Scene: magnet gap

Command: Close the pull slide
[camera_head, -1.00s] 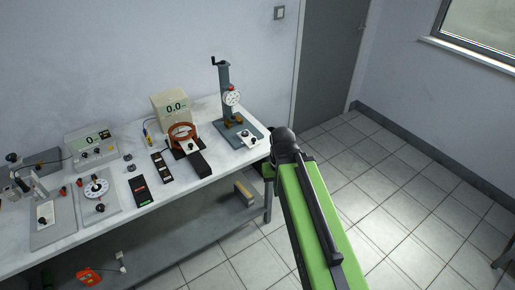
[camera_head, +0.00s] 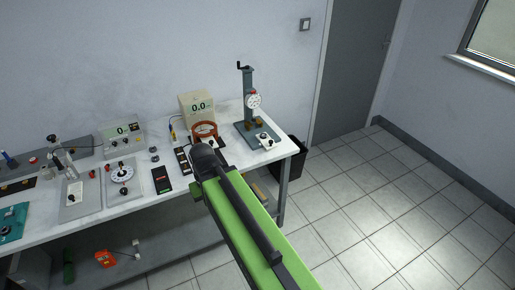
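Several small plates with dark knobs sit on the bench, and I cannot tell for certain which is the pull slide. One white plate with a dark knob (camera_head: 265,140) is on the base of the dial gauge stand (camera_head: 249,95). Another pale plate with a knob (camera_head: 74,192) is on a grey base at the left. A third pale plate, at the red-brown ring (camera_head: 204,130), is partly hidden by my arm. My green arm reaches from the bottom edge to a dark joint in front of the ring.
The white bench (camera_head: 140,205) runs along the wall. It also holds a beige meter reading 0.0 (camera_head: 197,105), a second meter (camera_head: 123,136), a round dial plate (camera_head: 123,174) and a black-faced box (camera_head: 161,180). A black bin (camera_head: 296,158) stands at its right end. Tiled floor at right is clear.

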